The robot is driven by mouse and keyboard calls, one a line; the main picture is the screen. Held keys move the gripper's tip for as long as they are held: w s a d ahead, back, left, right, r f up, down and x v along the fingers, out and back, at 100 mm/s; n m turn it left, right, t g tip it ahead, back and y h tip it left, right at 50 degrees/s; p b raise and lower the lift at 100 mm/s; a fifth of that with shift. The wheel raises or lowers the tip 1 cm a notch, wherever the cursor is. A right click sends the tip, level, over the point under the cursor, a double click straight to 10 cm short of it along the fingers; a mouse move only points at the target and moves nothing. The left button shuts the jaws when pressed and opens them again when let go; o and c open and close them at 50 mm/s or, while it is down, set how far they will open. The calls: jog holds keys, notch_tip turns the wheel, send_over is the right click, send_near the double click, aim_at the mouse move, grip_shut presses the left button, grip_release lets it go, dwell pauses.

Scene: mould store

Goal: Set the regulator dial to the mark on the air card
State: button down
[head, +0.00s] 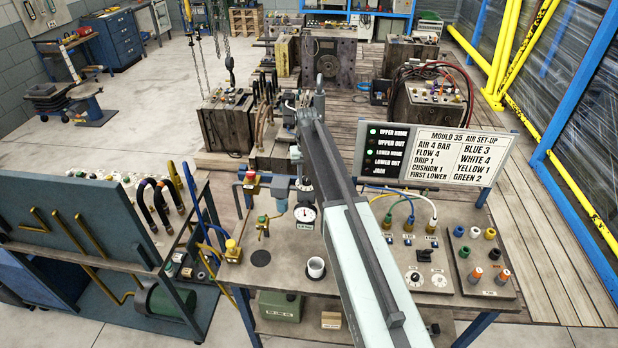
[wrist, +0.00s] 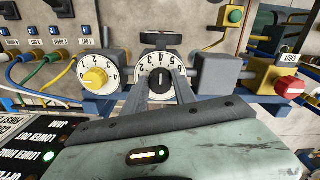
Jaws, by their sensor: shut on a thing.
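The white-ringed regulator dial (wrist: 143,65) with a black knob (wrist: 160,83) is at the centre of the wrist view. My gripper (wrist: 163,86) is shut on that knob, one finger on each side. A pale line on the knob runs roughly up and down the picture; its numbers are partly hidden and too small to read surely. The air card (head: 458,152) stands right of my arm and reads "AIR 4 BAR, FLOW 4, DRIP 1, CUSHION 1".
A second numbered dial with a yellow knob (wrist: 95,78) sits left of the grip, and a red knob (wrist: 289,87) right. The light panel (head: 382,148) stands close to my arm. A pressure gauge (head: 305,213) and white cup (head: 316,268) are on the bench.

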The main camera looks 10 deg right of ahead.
aim_at(307, 178)
jog(key=shift+w, duration=0.15)
jog(key=c, duration=1)
grip_release()
notch_tip(307, 178, up, 8)
jog(key=p, duration=0.8)
jog(key=shift+f, duration=0.1)
jog(key=shift+n, duration=0.3)
jog(key=s+f+b, duration=0.7)
jog(key=s, duration=0.2)
jog(key=s+f+b, duration=0.8)
jog(key=s, duration=0.1)
jog(key=s+f+b, duration=0.8)
jog(key=s, duration=0.1)
jog(key=shift+s+d, duration=0.3)
jog(key=shift+s, duration=0.05)
